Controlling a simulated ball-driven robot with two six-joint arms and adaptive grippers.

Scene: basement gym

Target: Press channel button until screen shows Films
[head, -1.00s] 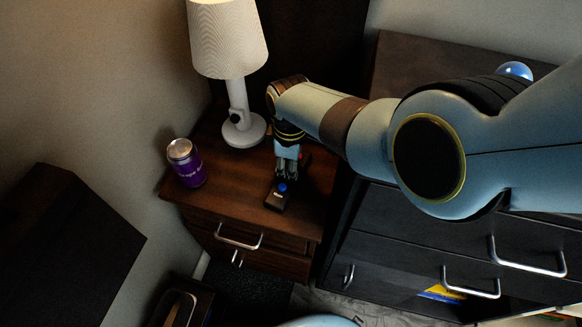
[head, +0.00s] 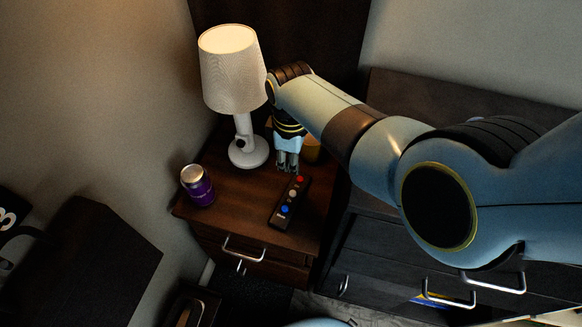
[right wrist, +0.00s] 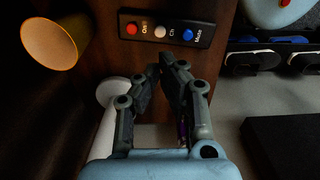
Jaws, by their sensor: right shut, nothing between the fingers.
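A dark remote (head: 274,219) lies on the brown nightstand (head: 232,205), with red, white and blue buttons in a row. In the right wrist view the remote (right wrist: 205,32) shows its red button (right wrist: 131,29), its white channel button marked Ch (right wrist: 160,31) and its blue button marked Mute (right wrist: 188,34). My right gripper (head: 288,170) is shut and empty, pointing down near the red-button end of the remote. In the right wrist view the fingertips (right wrist: 166,62) appear apart from the buttons. No screen showing a channel is visible. My left gripper is out of view.
A white lamp (head: 243,140) stands behind the remote on the nightstand, and a purple can (head: 199,189) stands at its left. A yellowish cup (head: 313,149) is behind my right gripper. A dark drawer unit (head: 375,255) is to the right.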

